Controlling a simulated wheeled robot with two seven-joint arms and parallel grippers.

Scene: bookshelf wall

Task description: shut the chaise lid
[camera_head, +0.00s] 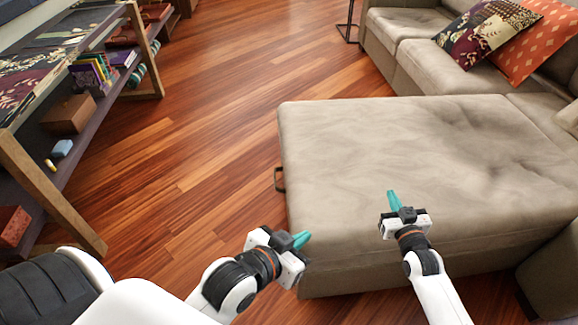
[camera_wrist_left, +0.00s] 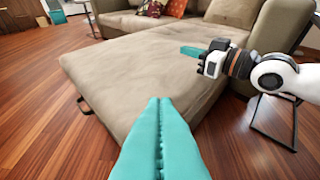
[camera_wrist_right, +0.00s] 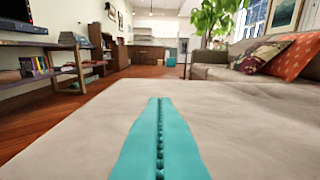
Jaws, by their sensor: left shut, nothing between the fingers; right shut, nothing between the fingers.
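The beige chaise lid (camera_head: 400,140) lies flat, or nearly so, over the chaise base (camera_head: 375,277); I see no clear gap along the near side. A small dark loop handle (camera_head: 279,180) sticks out at its left edge. The lid also fills the middle of the left wrist view (camera_wrist_left: 130,75) and the lower part of the right wrist view (camera_wrist_right: 80,130). My right gripper (camera_head: 393,200) is shut and empty, over the lid's near part; I cannot tell whether it touches. My left gripper (camera_head: 301,240) is shut and empty, by the lid's near left corner.
A sofa (camera_head: 440,70) with patterned cushions (camera_head: 485,32) adjoins the chaise at the back right. A low wooden shelf (camera_head: 60,190) with books and boxes stands on the left. The wood floor (camera_head: 205,110) between shelf and chaise is clear.

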